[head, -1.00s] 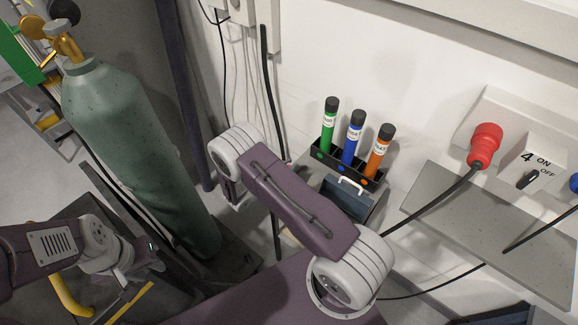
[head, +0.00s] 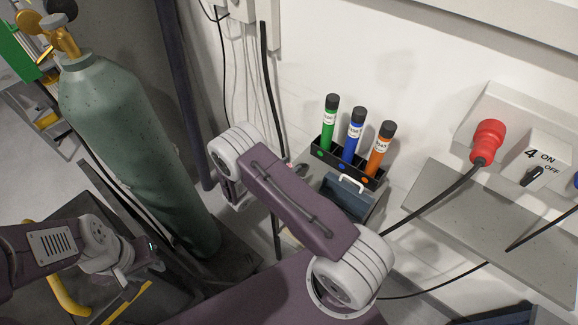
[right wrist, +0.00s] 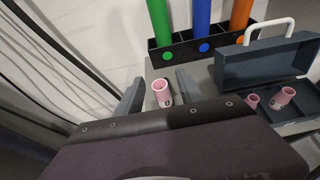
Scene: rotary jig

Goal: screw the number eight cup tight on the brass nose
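A pink cup (right wrist: 163,93) with a dark mark too small to read stands on the grey surface in the right wrist view. My right gripper (right wrist: 160,79) is open, with one finger on each side of this cup; I cannot tell whether either touches it. Two more pink cups, a smaller-looking one (right wrist: 253,101) and another (right wrist: 283,96), lie in the open dark case (right wrist: 262,66). I see no brass nose.
A black rack (head: 346,164) holds green, blue and orange tubes behind the case (head: 347,194). A green gas cylinder (head: 135,150) stands at left. A red plug (head: 487,141) and a switch box (head: 546,160) are on the right, above a grey shelf (head: 470,225).

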